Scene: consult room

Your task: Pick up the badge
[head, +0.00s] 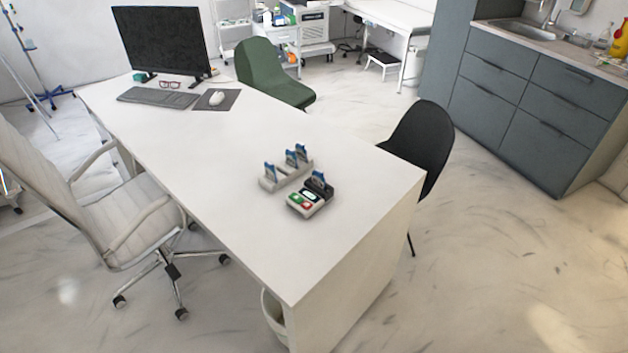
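Several small blue-and-white upright cards that look like badges stand near the right end of the white desk (240,143). One badge (270,172) stands at the left end of a low light-grey rack (268,185). Two more badges, one at the middle (291,158) and one farther right (301,152), stand close together toward the rack's right end. Another badge (318,179) stands upright at the back of a small device (308,203) with a red, a green and a dark patch on top. I cannot tell which badge is meant. My gripper is not in view.
A monitor (160,40), keyboard (158,97), red glasses (169,85) and mouse (217,97) on a dark pad are at the desk's far left. A black chair (420,140), green chair (268,72) and white armchair (110,210) surround the desk. The desk's near end is clear.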

